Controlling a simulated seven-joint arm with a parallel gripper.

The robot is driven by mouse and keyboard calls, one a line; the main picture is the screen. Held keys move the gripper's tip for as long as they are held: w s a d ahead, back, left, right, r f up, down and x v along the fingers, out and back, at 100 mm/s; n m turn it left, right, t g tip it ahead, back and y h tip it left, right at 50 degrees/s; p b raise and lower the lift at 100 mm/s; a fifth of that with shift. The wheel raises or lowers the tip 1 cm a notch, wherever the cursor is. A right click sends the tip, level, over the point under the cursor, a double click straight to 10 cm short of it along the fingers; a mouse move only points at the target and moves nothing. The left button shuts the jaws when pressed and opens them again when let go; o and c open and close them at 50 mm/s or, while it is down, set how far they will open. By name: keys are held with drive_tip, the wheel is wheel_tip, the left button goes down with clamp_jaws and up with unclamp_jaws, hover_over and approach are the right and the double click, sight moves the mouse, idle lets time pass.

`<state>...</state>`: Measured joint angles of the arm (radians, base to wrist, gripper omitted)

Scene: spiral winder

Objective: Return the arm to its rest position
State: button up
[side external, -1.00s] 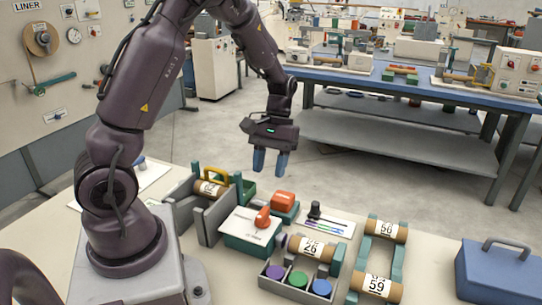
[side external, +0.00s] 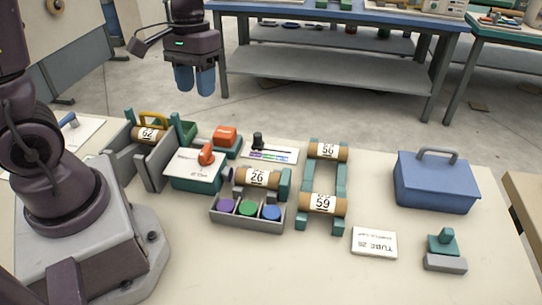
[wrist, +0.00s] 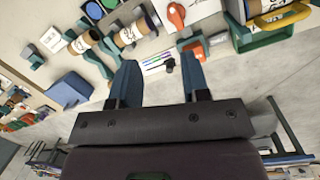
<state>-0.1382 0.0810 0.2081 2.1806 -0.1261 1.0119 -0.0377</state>
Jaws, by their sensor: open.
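My gripper (side external: 194,88) hangs in the air above and behind the work table, fingers pointing down. Its two blue fingers are apart with nothing between them, which the wrist view (wrist: 160,75) also shows. Below it to the right are an orange block (side external: 225,136) and a teal box with an orange knob (side external: 206,154). The tube marked 62 (side external: 149,134) sits in a grey stand at left. The tube marked 26 (side external: 258,178) lies in the middle. Tubes marked 56 (side external: 328,151) and 59 (side external: 323,204) lie across a green rack. My gripper touches none of these.
A grey tray (side external: 246,222) holds purple, green and blue discs. A blue toolbox (side external: 436,181), a white label card (side external: 374,243) and a teal-handled block (side external: 444,250) are at right. A blue bench (side external: 335,22) stands behind. The air around my gripper looks clear.

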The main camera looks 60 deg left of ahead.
drive_tip(key=s+d+r+m+t+y, duration=0.1)
drive_tip(key=s+d+r+m+t, duration=0.4)
drive_tip(key=r, duration=0.5)
drive_tip(key=s+d+t, duration=0.1)
drive_tip(key=s+d, duration=0.1)
drive_tip(key=shift+d+r+t, duration=0.15)
drive_tip(key=shift+d+t, duration=0.15)
drive_tip(key=shift+d, duration=0.1)
drive_tip(key=shift+s, duration=0.1)
